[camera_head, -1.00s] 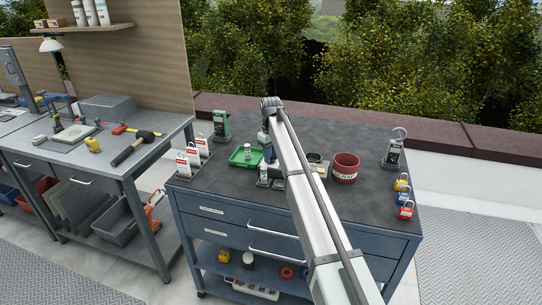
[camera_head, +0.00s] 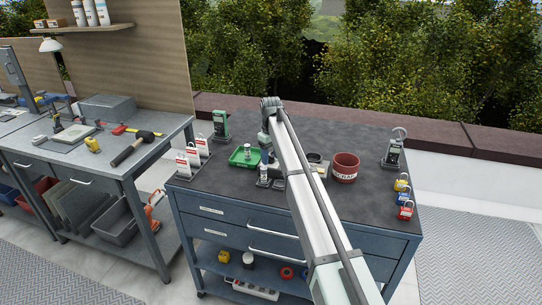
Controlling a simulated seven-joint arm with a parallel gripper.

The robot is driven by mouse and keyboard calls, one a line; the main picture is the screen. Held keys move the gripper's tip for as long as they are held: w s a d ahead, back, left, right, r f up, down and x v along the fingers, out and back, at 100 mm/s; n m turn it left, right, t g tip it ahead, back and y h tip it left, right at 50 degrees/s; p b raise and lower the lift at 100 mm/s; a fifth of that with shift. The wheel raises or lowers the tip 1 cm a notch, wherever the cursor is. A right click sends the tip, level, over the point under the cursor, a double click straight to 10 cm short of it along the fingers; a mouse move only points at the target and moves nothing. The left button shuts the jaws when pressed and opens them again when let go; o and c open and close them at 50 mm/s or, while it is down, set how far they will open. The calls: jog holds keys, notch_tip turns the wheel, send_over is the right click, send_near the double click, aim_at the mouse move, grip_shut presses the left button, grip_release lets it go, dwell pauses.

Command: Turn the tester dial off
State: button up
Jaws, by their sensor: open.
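Two upright devices could be the tester. One is a green unit (camera_head: 220,125) at the back left of the blue workbench. The other is a grey-green unit (camera_head: 393,151) with a looped top, on a dark base at the right. Their dials are too small to read at this size. My gripper (camera_head: 266,152) is at the lower end of my arm, above the middle-left of the bench, between the two units and apart from both. Its fingers are small and partly hidden by my arm, and they hold nothing that I can see.
A green tray (camera_head: 238,159), small cylinders and a red scrap bin (camera_head: 345,167) stand near my arm. Coloured padlocks (camera_head: 403,197) lie at the right edge. The right-hand back of the workbench top (camera_head: 345,135) is clear.

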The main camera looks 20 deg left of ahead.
aim_at(271, 156)
jog(key=shift+r, duration=0.1)
notch_tip(271, 156, up, 14)
dwell(0.6)
jog(key=shift+f, duration=0.2)
